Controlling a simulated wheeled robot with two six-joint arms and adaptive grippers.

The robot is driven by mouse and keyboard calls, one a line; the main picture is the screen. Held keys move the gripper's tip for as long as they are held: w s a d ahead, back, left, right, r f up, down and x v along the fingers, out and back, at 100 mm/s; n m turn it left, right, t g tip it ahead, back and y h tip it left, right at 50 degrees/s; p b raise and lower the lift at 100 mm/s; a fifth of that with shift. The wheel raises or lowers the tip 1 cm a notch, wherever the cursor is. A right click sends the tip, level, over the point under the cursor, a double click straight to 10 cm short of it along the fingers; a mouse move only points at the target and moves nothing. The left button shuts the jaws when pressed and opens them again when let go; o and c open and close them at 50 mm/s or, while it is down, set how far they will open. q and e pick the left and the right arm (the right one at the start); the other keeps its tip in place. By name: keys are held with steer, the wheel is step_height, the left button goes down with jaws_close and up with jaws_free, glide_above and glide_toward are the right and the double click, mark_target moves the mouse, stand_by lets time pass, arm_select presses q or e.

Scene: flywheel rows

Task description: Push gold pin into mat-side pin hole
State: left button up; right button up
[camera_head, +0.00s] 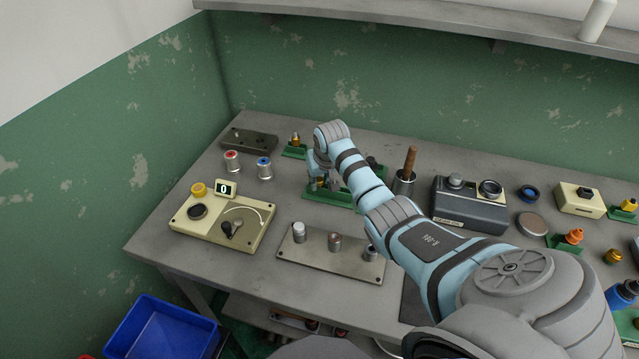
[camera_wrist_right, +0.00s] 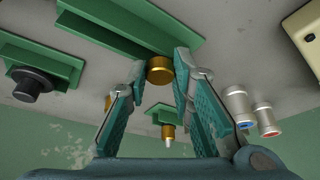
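My right gripper (camera_head: 318,182) is low at the long green holder (camera_head: 345,200). In the right wrist view, its two teal fingers (camera_wrist_right: 160,68) are on either side of a gold cylinder, the gold pin (camera_wrist_right: 159,70), and look to touch it on both sides. The pin is at the edge of the green holder (camera_wrist_right: 150,30). How deep it sits cannot be seen, and I cannot make out the pin hole. Another gold piece (camera_wrist_right: 108,101) is partly hidden behind a finger. My left gripper is not in view.
A small green stand with a gold, white-tipped piece (camera_head: 295,140) is behind. Red and blue-topped spools (camera_head: 264,168) are to the left. A steel plate (camera_head: 310,252) with several pegs is in front.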

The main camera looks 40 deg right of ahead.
steer(key=shift+w, duration=0.1)
jaws_close()
